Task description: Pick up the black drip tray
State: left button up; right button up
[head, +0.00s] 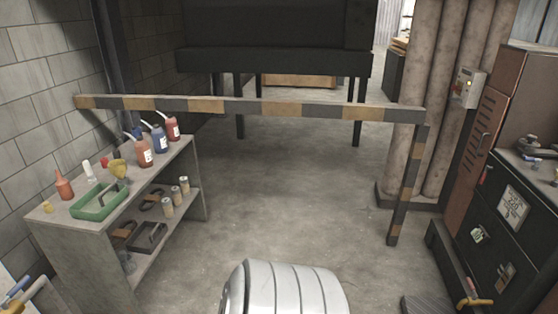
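A dark, shallow rectangular tray (148,238), which looks like the black drip tray, lies on the lower shelf of the grey shelf unit (188,205) at the left. It sits near the shelf's front edge, beneath the overhanging top board. Neither of my grippers shows in the head view, so I cannot see where they are or whether they hold anything.
A green tray (98,203), a yellow funnel (118,168) and several bottles stand on the top board. Small cans (176,193) stand on the lower shelf. A striped barrier (250,108) crosses behind. The concrete floor (270,205) in the middle is clear. A dark cabinet (510,215) stands right.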

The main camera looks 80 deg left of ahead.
aim_at(145, 239)
jog(key=u, duration=3.7)
jog(key=i+u, duration=0.25)
jog(key=i+l+u, duration=0.15)
jog(key=i+u, duration=0.15)
jog(key=i, duration=0.2)
jog(key=i+l+u, duration=0.25)
jog(key=i, duration=0.2)
jog(key=i+l+u, duration=0.3)
jog(key=i+l, duration=0.05)
jog(key=i, duration=0.1)
